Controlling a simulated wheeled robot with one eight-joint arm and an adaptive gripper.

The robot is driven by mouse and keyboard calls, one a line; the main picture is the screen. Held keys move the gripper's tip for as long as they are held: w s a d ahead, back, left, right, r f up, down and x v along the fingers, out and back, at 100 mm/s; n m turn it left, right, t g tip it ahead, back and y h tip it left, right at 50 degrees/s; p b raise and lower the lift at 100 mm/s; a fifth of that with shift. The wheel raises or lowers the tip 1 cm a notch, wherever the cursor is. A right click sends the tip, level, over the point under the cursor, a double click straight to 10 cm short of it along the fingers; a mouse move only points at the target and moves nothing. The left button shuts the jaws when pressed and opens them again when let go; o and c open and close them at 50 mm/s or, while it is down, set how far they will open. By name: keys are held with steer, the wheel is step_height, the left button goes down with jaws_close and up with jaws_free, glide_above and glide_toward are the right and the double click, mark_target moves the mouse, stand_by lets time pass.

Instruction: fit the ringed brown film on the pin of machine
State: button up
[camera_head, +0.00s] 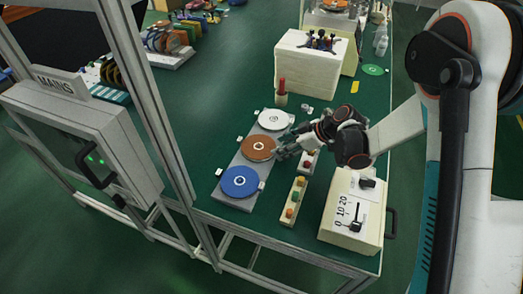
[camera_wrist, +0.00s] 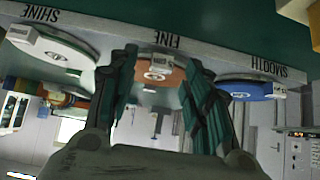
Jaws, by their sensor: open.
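The brown film (camera_head: 264,141) is a round disc with a white ring at its centre. It lies in the middle of a grey rack between a white disc and a blue disc. In the wrist view the brown film (camera_wrist: 174,77) shows between my fingers, below the word FINE. My gripper (camera_head: 283,152) is open at the right edge of the brown film; it also shows in the wrist view (camera_wrist: 160,58). I see nothing held in it. I cannot tell which machine has the pin; a beige machine (camera_head: 307,72) stands farther back.
The white disc (camera_head: 273,119) and blue disc (camera_head: 240,182) lie close on either side, on the grey rack (camera_head: 249,134). A button strip (camera_head: 295,201) and a beige control box (camera_head: 350,222) stand to the right. A red-handled tool (camera_head: 282,88) stands upright behind the rack.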

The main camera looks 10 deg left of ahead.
steer(key=shift+a+f, duration=0.5)
steer(key=shift+c, duration=0.2)
steer(key=c, duration=1)
steer(key=shift+r, duration=0.15)
